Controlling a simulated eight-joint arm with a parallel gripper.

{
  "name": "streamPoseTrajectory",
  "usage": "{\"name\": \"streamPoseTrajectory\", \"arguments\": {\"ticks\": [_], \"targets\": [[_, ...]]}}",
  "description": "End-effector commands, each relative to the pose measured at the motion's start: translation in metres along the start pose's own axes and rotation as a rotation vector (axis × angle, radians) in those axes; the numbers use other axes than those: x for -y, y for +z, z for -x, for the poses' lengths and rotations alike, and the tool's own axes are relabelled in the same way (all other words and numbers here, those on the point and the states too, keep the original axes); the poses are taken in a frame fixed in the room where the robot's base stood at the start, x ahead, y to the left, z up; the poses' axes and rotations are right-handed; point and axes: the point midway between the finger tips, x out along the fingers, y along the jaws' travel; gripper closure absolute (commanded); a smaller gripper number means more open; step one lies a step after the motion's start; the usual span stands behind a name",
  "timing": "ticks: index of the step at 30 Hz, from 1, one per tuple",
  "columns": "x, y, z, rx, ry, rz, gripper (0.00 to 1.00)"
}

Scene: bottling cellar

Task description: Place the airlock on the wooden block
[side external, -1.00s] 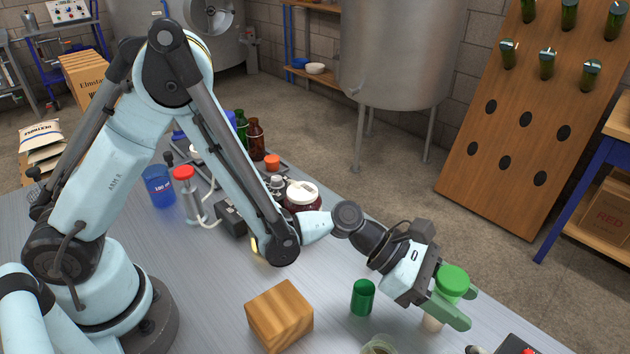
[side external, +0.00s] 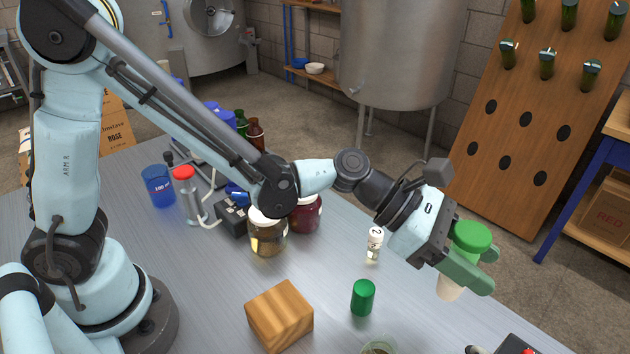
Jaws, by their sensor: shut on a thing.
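My gripper (side external: 472,262), with green fingers, is shut on the airlock, which shows a round green cap (side external: 472,237) above the fingers and a cream lower end (side external: 449,289) below them. The fingers hide its middle. It looks nearly upright and is held above the right part of the table. The wooden block (side external: 280,317), a striped brown cube, sits on the table at the front, to the left of my gripper. Its top is bare.
A green cylinder (side external: 362,297) stands between the block and my gripper, with a clear cup (side external: 380,348) at the front edge. Behind are a small white vial (side external: 374,245), a brown-filled jar (side external: 268,236) and a dark red jar (side external: 306,213). A dark device (side external: 502,346) is at the lower right.

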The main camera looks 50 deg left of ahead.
Motion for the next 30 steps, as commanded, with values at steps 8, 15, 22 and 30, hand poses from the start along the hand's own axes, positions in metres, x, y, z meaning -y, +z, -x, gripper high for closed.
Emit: {"name": "streamPoseTrajectory", "arguments": {"ticks": [8,15,22,30], "targets": [[0.0,0.012,0.025,-0.008,-0.006,-0.001,0.83],[0.011,0.007,0.086,-0.026,-0.039,-0.01,0.83],[0.036,-0.002,0.141,-0.029,-0.079,-0.025,0.83],[0.072,-0.016,0.187,-0.014,-0.124,-0.047,0.83]]}}
